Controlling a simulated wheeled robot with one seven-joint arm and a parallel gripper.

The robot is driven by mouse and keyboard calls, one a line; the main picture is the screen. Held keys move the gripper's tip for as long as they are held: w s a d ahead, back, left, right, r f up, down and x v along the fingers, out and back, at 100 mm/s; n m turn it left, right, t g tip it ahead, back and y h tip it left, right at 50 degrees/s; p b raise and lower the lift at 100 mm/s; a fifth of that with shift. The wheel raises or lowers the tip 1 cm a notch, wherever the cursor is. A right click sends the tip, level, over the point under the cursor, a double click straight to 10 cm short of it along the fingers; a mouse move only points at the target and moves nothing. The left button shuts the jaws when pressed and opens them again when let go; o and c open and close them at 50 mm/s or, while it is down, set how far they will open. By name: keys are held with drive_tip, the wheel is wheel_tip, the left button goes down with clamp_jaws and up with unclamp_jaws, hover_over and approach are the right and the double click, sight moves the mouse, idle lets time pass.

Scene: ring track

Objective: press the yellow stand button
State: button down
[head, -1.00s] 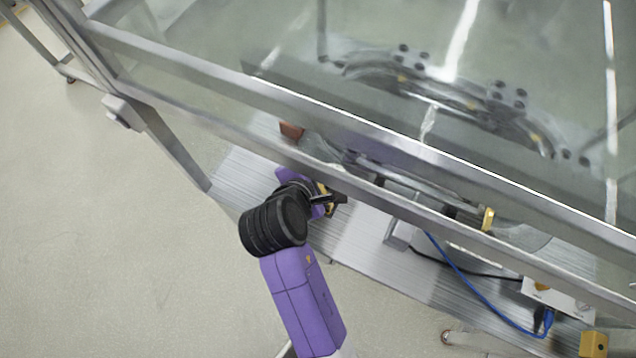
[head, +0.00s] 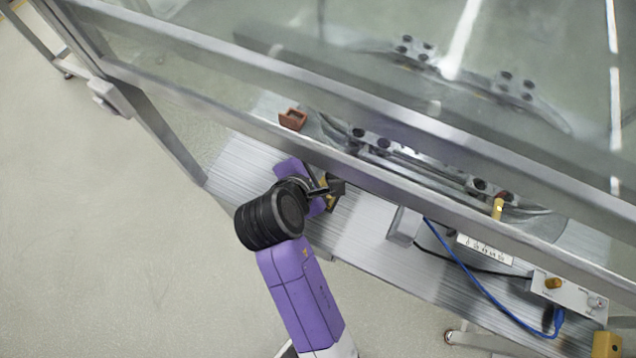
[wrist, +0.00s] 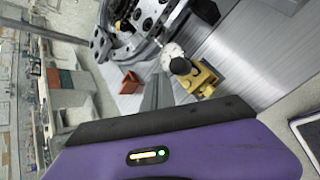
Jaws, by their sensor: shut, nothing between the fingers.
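A yellow stand (wrist: 203,80) with a round dark knob (wrist: 181,65) shows in the wrist view, just right of my gripper's tips. I take this knob to be the button. My gripper (wrist: 157,88) is shut and empty, its grey fingers pointing toward the ring assembly. I cannot tell whether the fingers touch the knob.
A metal frame with clear panels (head: 250,70) rises close beyond my arm. A reddish-brown block (head: 292,119) sits near the ring track (head: 400,150). A blue cable (head: 470,275) runs to a white box (head: 565,292). A yellow block (head: 607,344) is at lower right. Floor left is clear.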

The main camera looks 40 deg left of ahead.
wheel_tip(320, 180, down, 3)
drive_tip(key=b, duration=0.3)
drive_tip(key=shift+f, duration=1.15)
drive_tip(key=shift+f, duration=0.2)
idle(0.8)
drive_tip(key=shift+f, duration=0.2)
drive_tip(key=shift+f, duration=0.4)
idle(0.9)
drive_tip(key=shift+r, duration=0.1)
drive_tip(key=shift+r+p, duration=0.7)
drive_tip(key=shift+p, duration=0.3)
wheel_tip(320, 180, up, 5)
drive_tip(key=p, duration=0.5)
drive_tip(key=shift+p, duration=0.3)
